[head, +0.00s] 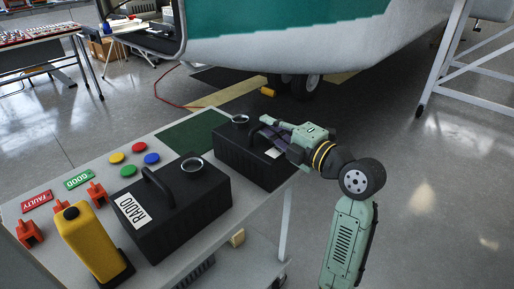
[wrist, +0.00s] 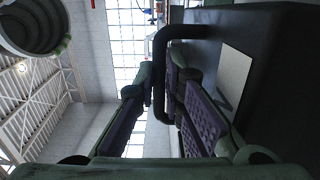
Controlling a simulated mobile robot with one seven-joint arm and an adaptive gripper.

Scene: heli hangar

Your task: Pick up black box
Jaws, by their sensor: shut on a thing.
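Two black boxes are in the head view. The nearer black box (head: 185,215) has a handle and a label reading RADIO.
The table (head: 95,160) also holds a yellow container (head: 88,240), red, green, yellow and blue buttons, FAULTY and GOOD signs, red pieces and a dark green mat (head: 190,132). A helicopter (head: 300,35) stands behind. Open floor (head: 440,170) lies to the right.

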